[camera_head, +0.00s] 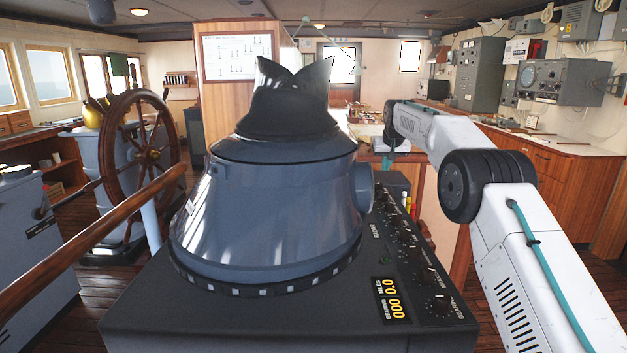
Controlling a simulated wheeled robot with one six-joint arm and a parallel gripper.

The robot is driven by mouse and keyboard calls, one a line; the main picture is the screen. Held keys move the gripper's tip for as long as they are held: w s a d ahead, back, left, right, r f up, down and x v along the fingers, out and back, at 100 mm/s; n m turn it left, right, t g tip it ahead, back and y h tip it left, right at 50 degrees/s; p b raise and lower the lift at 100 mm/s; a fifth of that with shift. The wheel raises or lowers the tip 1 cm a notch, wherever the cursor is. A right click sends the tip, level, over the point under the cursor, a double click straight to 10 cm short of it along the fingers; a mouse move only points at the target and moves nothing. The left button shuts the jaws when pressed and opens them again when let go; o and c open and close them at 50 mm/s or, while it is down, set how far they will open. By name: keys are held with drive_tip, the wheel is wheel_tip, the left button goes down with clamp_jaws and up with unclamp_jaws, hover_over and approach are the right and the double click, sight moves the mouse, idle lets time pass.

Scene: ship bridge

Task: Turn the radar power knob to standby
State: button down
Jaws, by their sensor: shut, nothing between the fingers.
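The radar console (140,318) fills the middle foreground, with a large blue-grey viewing hood (265,215) on top. A black control strip with several small knobs (405,240) runs along its right side. The labels are too small to read, so I cannot tell which knob is the power knob. My gripper (387,163) is small and dark beyond the strip's far end, pointing down. It looks shut and empty, apart from the knobs.
A wooden steering wheel (146,154) and a wooden handrail (95,240) are on the left. Wooden cabinets (530,165) line the right wall, with a grey instrument (563,82) above. My white arm spans the right side. Wooden floor shows between console and cabinets.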

drive_tip(key=shift+a+f, duration=0.15)
drive_tip(key=shift+f, duration=3.35)
drive_tip(key=shift+w, duration=0.25)
drive_tip(key=shift+a, duration=0.35)
drive_tip(key=shift+s, duration=0.4)
wheel_tip(320, 180, up, 6)
